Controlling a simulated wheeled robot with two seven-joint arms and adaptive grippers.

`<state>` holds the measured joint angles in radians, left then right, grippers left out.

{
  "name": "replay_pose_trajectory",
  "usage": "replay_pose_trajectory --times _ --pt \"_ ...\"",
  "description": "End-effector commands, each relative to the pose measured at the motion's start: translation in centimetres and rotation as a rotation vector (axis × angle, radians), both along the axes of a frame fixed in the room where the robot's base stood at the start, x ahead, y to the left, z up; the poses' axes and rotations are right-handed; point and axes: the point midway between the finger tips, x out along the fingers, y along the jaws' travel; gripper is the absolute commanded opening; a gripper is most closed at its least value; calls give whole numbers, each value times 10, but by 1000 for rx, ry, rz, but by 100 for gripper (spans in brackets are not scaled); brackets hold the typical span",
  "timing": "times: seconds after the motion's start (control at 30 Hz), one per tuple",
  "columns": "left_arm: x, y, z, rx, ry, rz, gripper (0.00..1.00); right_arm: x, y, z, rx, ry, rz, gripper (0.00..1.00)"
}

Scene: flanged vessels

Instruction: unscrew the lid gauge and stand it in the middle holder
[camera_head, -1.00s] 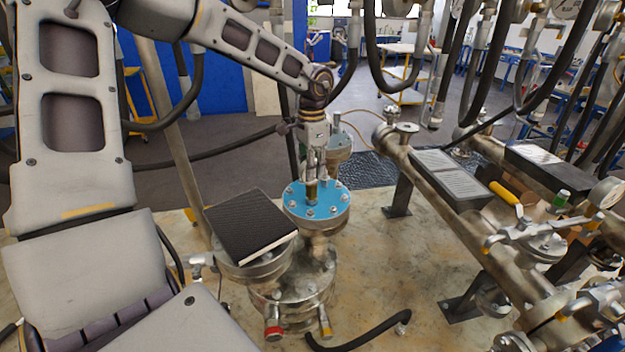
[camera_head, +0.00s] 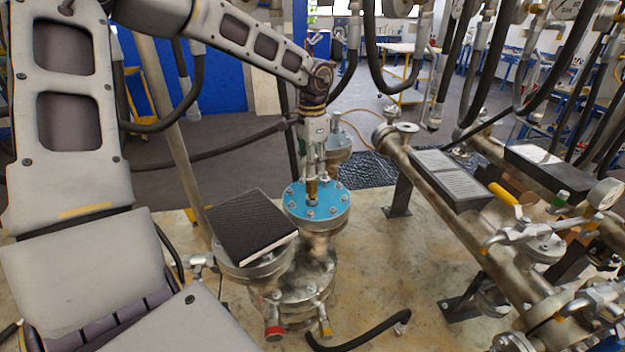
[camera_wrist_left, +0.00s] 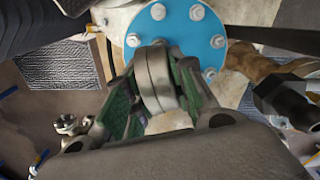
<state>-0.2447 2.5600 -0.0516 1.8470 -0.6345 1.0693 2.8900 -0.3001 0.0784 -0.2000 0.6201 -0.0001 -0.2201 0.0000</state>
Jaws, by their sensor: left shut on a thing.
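In the head view my left gripper (camera_head: 313,168) points down over the blue lid (camera_head: 326,207) of a flanged vessel. It is shut on the lid gauge (camera_head: 311,189), whose brass stem shows below the fingers, upright over the lid. A short fitting shows under the stem; I cannot tell whether the threads are clear. In the left wrist view the gauge (camera_wrist_left: 158,78) is a round metal body seen edge-on between green-padded fingers, with the blue lid (camera_wrist_left: 185,28) beyond. My right gripper is not in view. I cannot make out for certain which thing is the middle holder.
A dark ribbed-top block (camera_head: 250,226) lies tilted beside the blue lid. A grey ribbed box (camera_head: 450,178) and a black box (camera_head: 545,165) sit by the pipes at right. A yellow-handled valve (camera_head: 503,194) is there too.

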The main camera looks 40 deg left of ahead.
Motion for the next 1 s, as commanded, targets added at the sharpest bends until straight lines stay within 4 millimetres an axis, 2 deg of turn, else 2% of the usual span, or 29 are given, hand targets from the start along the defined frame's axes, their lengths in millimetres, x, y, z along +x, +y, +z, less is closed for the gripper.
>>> replay_pose_trajectory --times 0.3,0.77,1.0 --pt "0 0 8 0 0 0 0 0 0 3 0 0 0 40" --pt "0 0 10 0 0 0 0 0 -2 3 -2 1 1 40" --pt "1 0 21 0 -2 0 0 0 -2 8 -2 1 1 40"
